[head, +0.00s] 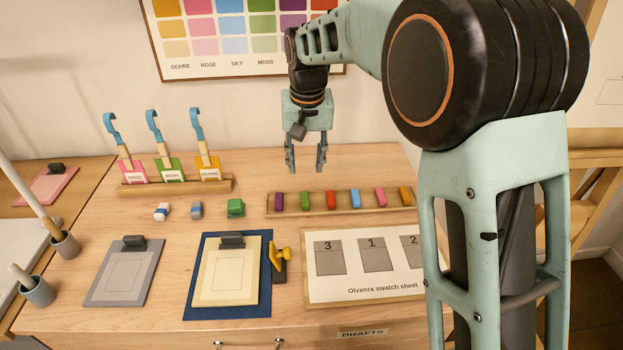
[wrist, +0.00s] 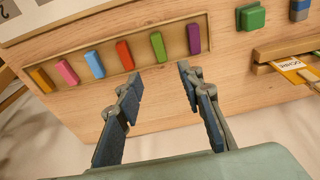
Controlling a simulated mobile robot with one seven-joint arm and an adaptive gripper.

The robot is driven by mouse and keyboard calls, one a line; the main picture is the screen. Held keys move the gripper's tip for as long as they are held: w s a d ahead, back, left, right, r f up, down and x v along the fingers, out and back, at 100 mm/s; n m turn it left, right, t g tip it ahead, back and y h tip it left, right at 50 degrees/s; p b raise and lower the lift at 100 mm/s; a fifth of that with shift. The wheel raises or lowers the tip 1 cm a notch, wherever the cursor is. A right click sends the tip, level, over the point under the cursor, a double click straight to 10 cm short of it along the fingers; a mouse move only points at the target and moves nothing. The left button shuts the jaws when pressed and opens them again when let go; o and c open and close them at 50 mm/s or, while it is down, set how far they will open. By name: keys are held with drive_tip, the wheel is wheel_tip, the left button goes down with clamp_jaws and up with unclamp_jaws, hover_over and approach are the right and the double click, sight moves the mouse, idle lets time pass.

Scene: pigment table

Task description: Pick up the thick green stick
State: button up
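A green stick (head: 305,201) lies in a shallow wooden tray (head: 343,203), between a purple stick (head: 279,202) and a red stick (head: 331,200). The green stick also shows in the wrist view (wrist: 158,47), just beyond my fingertips. My gripper (head: 306,167) points down over the table, above the back side of the tray near the green stick. In the wrist view its two fingers (wrist: 160,74) are spread apart with nothing between them. The gripper is clear of the sticks.
Blue, pink and ochre sticks (head: 356,199) lie farther right in the tray. A separate green block (head: 235,207) stands left of the tray. A rack (head: 213,186) with hooked, coloured-tag tools stands at back left. Clipboards and a swatch sheet (head: 380,292) lie in front.

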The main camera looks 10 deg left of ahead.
hover_over(305, 198)
drive_tip(key=s, duration=0.1)
drive_tip(key=f, duration=0.5)
drive_tip(key=shift+d+f, duration=0.35)
drive_tip(key=shift+w+a+f, duration=0.1)
drive_tip(key=shift+w+f, duration=0.05)
drive_tip(key=shift+f, duration=0.8)
drive_tip(key=shift+w+a+f, duration=0.1)
drive_tip(key=shift+a+f, duration=0.05)
drive_tip(key=shift+f, duration=0.8)
drive_tip(key=shift+w+a+f, duration=0.1)
drive_tip(key=shift+w+f, duration=0.05)
drive_tip(key=shift+f, duration=0.8)
clamp_jaws()
